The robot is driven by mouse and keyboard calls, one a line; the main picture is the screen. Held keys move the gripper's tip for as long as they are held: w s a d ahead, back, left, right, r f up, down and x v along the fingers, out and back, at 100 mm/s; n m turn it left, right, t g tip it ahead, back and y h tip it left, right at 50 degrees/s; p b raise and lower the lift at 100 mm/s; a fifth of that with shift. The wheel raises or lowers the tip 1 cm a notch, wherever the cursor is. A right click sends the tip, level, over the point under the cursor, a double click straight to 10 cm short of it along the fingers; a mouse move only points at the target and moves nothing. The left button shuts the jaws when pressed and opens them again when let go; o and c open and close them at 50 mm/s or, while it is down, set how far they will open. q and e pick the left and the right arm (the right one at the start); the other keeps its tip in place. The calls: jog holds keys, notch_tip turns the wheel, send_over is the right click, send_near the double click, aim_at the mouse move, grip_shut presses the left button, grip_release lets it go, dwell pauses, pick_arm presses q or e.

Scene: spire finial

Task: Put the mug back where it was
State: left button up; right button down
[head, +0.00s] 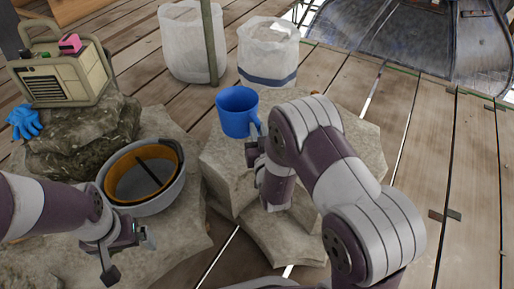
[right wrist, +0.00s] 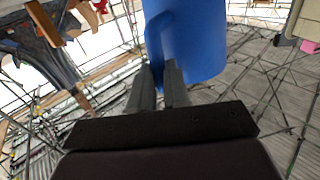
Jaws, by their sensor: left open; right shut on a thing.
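The blue mug (head: 237,112) is upright at the top of the pale stone block (head: 226,178) in the head view. I cannot tell whether its base touches the stone. My right gripper (head: 257,143) is shut on the mug's handle, with the arm partly covering it. In the right wrist view the blue mug (right wrist: 197,40) fills the top middle, and the fingers of my right gripper (right wrist: 160,75) close on its handle. My left gripper (head: 128,252) is open and empty, low at the left in front of the grey bucket.
A grey bucket (head: 172,196) with an orange inside stands on stone at the left. A beige radio-like box (head: 62,80) with a pink item and blue gloves (head: 24,121) sit on a dark rock (head: 85,145). White bags (head: 266,55) stand behind.

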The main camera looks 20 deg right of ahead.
notch_tip(320, 180, down, 4)
jog(key=b, duration=0.3)
jog(key=shift+w+a+f+b, duration=0.1)
jog(key=shift+f+b, duration=0.15)
jog(key=shift+b, duration=0.05)
jog(key=shift+r, duration=0.25)
jog(key=shift+f, duration=0.2)
jog(key=c, duration=1.1)
grip_release()
jog(key=shift+r, duration=0.1)
